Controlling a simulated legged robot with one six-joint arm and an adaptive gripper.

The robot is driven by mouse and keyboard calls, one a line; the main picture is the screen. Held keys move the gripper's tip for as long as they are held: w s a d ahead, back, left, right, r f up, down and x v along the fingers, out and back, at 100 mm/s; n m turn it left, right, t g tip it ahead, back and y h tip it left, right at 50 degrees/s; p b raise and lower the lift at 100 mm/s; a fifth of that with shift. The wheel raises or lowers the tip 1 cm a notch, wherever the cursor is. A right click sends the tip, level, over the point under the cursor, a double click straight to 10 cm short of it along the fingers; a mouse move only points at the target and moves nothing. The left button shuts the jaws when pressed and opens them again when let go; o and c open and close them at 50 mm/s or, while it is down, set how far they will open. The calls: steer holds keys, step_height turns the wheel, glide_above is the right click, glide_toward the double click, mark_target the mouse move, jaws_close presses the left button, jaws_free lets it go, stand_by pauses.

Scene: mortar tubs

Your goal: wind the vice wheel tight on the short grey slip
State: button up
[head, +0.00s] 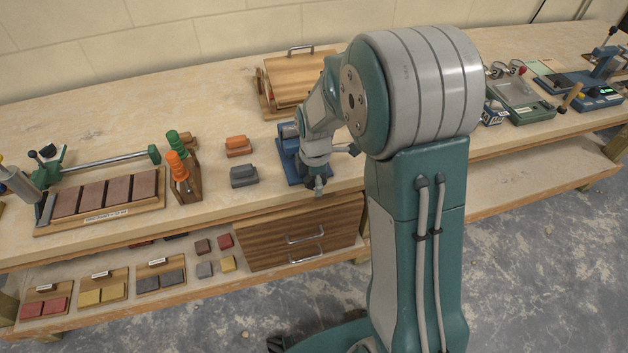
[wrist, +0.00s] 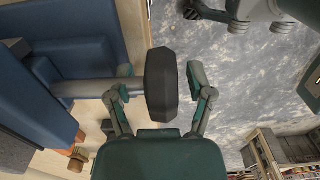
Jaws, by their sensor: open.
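The blue vice (head: 287,160) stands at the bench's front edge in the head view, partly hidden by my arm. In the wrist view, its blue body (wrist: 75,60) fills the left side, and a grey spindle (wrist: 85,88) runs from it to the dark vice wheel (wrist: 160,85), seen nearly edge-on. My gripper (wrist: 157,88) is open, with one finger on each side of the wheel; clear gaps show beside the fingertips. It also shows in the head view (head: 318,185), low in front of the vice. I cannot tell whether the short grey slip is in the jaws.
A grey block (head: 243,175) and an orange block (head: 238,147) sit left of the vice. A rack with orange and green-handled tools (head: 187,185) stands further left.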

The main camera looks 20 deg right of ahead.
steer(key=shift+d, duration=0.2)
steer(key=shift+c, duration=1)
jaws_close()
steer(key=shift+a, duration=0.2)
